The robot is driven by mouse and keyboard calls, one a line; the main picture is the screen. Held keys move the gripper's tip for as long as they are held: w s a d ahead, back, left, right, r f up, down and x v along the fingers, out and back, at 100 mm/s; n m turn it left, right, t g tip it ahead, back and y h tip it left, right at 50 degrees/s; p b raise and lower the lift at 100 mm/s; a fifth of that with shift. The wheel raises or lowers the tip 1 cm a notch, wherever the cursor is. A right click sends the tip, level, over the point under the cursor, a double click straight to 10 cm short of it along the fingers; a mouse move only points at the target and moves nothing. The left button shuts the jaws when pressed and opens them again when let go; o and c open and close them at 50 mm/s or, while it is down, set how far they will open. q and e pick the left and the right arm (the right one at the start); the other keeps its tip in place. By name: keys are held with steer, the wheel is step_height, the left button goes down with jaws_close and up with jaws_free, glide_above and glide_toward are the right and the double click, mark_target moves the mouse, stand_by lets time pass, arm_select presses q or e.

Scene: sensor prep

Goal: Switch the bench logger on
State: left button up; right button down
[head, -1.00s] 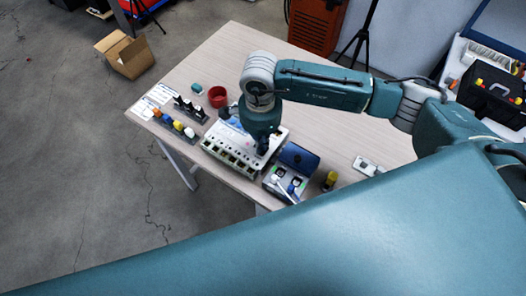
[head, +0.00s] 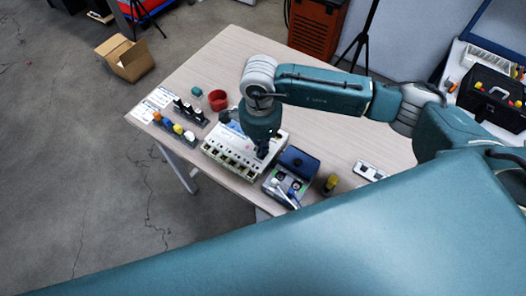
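A white, box-like device (head: 222,154) with a row of dark slots along its front edge stands near the table's left front; it looks like the bench logger. No power switch can be made out on it at this size. My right gripper (head: 261,149) points down over the right part of the device and hides some of its top. Its fingers are dark and small here, so their opening and any contact are unclear. My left gripper is not in view.
A blue-lidded box (head: 298,161) stands right of the device, with a yellow-topped item (head: 330,184) beside it. A red cup (head: 217,99) and a rack of coloured caps (head: 176,129) are on the left. A white strip (head: 369,171) lies right. The table's far part is clear.

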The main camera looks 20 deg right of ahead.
steer(key=shift+f+b, duration=1.2)
steer(key=shift+b, duration=0.05)
stand_by(0.8)
steer(key=shift+r, duration=0.15)
steer(key=shift+w+r+p, duration=0.1)
steer(key=shift+r+p, duration=0.5)
steer(key=shift+r, duration=0.35)
steer(key=shift+r+p, duration=1)
steer(key=shift+r, duration=1.5)
steer(key=shift+f, duration=0.1)
